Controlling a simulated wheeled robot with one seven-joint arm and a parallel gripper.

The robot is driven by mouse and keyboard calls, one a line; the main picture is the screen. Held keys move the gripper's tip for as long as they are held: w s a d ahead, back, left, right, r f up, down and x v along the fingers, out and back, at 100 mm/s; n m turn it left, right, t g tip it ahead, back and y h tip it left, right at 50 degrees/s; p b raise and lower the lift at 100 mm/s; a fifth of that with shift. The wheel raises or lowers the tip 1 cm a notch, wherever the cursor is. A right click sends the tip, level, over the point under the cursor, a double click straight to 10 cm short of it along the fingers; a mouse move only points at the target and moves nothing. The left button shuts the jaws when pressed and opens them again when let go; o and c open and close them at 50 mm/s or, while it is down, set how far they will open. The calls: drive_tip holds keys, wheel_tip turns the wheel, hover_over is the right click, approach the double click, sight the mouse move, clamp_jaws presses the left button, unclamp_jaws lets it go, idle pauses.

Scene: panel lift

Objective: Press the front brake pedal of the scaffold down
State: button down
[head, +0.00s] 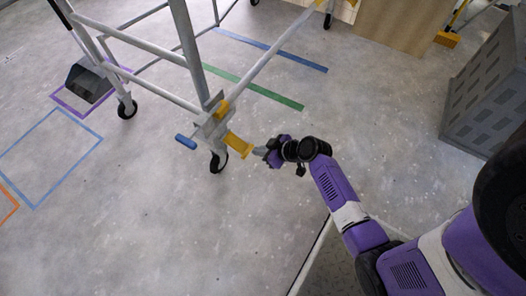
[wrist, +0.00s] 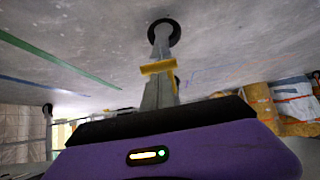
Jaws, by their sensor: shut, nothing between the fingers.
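The metal scaffold (head: 152,88) stands on castors at the upper left of the head view. At its near corner, a yellow pedal (head: 239,144) sticks out to the right above a black castor (head: 218,162), and a blue pedal (head: 186,142) sticks out to the left. My gripper (head: 257,150) is shut and empty, with its tips right beside the yellow pedal's outer end. In the wrist view, the yellow pedal (wrist: 158,67) lies just beyond the grey fingers (wrist: 159,92); whether they touch cannot be told. Which pedal counts as front is not marked.
A grey perforated cabinet (head: 487,90) stands at the right. A dark bin-like object (head: 88,83) sits in a purple floor outline at the left. Blue and green tape strips (head: 255,86) mark the floor. The floor in front of the scaffold is clear.

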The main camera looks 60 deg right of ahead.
drive_tip(key=s+r+p, duration=0.2)
drive_tip(key=s+r, duration=0.1)
drive_tip(key=s, duration=0.6)
drive_tip(key=shift+s+d, duration=0.15)
drive_tip(key=shift+s, duration=0.25)
drive_tip(key=d+r+m+h, duration=0.3)
drive_tip(key=d+r, duration=0.1)
drive_tip(key=d, duration=0.1)
wheel_tip(320, 180, up, 6)
drive_tip(key=s+a+m+t+h, duration=0.1)
drive_tip(key=a+t+h, duration=0.1)
drive_tip(key=h, duration=0.1)
drive_tip(key=s+a+r+n+t+y, duration=0.1)
drive_tip(key=s+a+r+y, duration=0.1)
drive_tip(key=s+a+r, duration=0.4)
drive_tip(key=s+a+r+n+t+y, duration=0.1)
drive_tip(key=s+a+r+n+y, duration=0.15)
drive_tip(key=a+r, duration=0.6)
drive_tip(key=s+a+r+t+y, duration=0.1)
drive_tip(key=s+a+r, duration=0.35)
drive_tip(key=a, duration=0.45)
wheel_tip(320, 180, up, 28)
drive_tip(key=p, duration=2.7)
drive_tip(key=shift+w+f+p, duration=0.15)
drive_tip(key=shift+f+p, duration=0.05)
drive_tip(key=shift+p, duration=0.15)
